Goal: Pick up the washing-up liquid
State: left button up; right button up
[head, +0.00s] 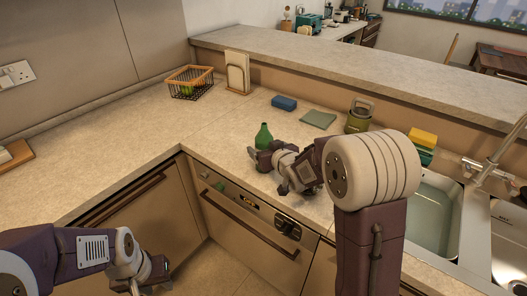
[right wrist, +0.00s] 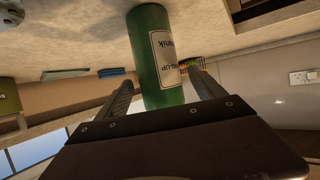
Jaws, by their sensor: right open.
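The washing-up liquid is a green bottle (head: 263,136) with a pale label, upright on the counter near its front edge, left of the sink. In the right wrist view the bottle (right wrist: 150,55) stands between the two fingers. My right gripper (head: 256,159) is open around the bottle's lower part, which it partly hides in the head view; its fingers (right wrist: 162,92) show a gap on the label side. My left gripper (head: 158,278) is low at the lower left, in front of the cabinets and away from the bottle; its jaws are too small to judge.
A wire basket (head: 190,83) and a wooden rack with boards (head: 238,73) stand further back. The sink (head: 436,215) is at the right. The counter left of the bottle is clear.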

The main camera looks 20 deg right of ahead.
jog(key=x, duration=0.4)
jog(key=shift+r, duration=0.1)
jog(key=shift+w, duration=0.4)
jog(key=shift+s, duration=0.1)
jog(key=shift+s, duration=0.1)
jog(key=c, duration=0.4)
grip_shut()
